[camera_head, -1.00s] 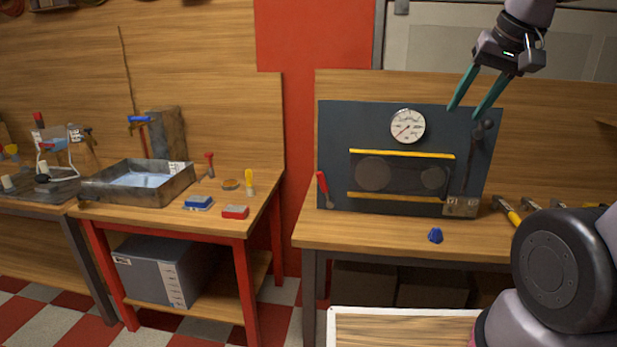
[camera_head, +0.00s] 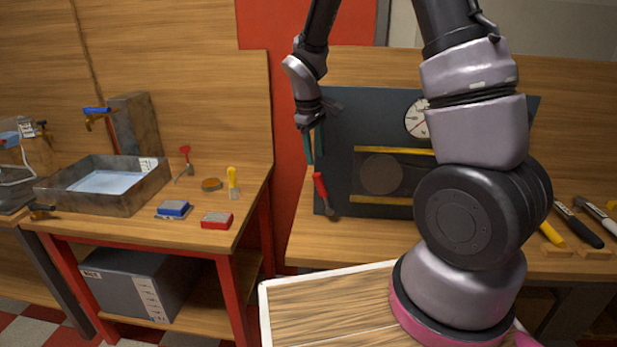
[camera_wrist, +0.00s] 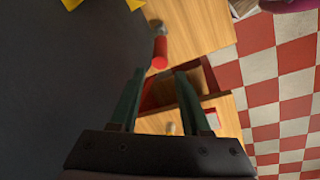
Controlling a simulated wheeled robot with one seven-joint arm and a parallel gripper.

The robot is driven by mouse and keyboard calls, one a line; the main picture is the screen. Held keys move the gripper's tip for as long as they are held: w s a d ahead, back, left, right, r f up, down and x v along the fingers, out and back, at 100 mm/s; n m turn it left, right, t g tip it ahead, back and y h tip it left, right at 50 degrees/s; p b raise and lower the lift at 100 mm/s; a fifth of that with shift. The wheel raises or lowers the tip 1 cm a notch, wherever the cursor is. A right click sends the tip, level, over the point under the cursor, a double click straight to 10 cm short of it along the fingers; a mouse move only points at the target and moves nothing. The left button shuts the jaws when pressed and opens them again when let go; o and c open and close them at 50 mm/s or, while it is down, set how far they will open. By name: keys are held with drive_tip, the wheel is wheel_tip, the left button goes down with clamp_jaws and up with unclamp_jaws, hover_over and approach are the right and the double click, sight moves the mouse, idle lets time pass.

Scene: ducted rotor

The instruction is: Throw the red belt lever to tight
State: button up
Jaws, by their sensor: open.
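The red belt lever (camera_head: 320,186) stands at the lower left edge of the dark panel (camera_head: 338,130), its red handle pointing up and leaning slightly left. My gripper (camera_head: 313,160) points down with its green fingers just above the handle's top. The fingers overlap the lever closely in the head view, so I cannot tell whether they touch it. In the wrist view the red handle (camera_wrist: 160,52) lies just beyond the gap between the two parted fingertips (camera_wrist: 160,74). My gripper is open, with nothing between its fingers.
The dial gauge (camera_head: 418,118) and belt window with yellow bars (camera_head: 395,150) are partly hidden by my arm. Tools with yellow and black handles (camera_head: 578,227) lie at the right. A red-framed table (camera_head: 120,222) with a metal tray (camera_head: 60,192) stands left, across a gap.

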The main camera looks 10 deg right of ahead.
sight(318, 172)
drive_tip(key=f, duration=0.3)
drive_tip(key=d+f, duration=0.1)
drive_tip(key=f, duration=0.2)
drive_tip(key=w+f, duration=0.1)
drive_tip(key=f, duration=0.3)
drive_tip(key=shift+w+d, duration=0.1)
drive_tip(key=shift+d, duration=0.15)
clamp_jaws()
idle(1.0)
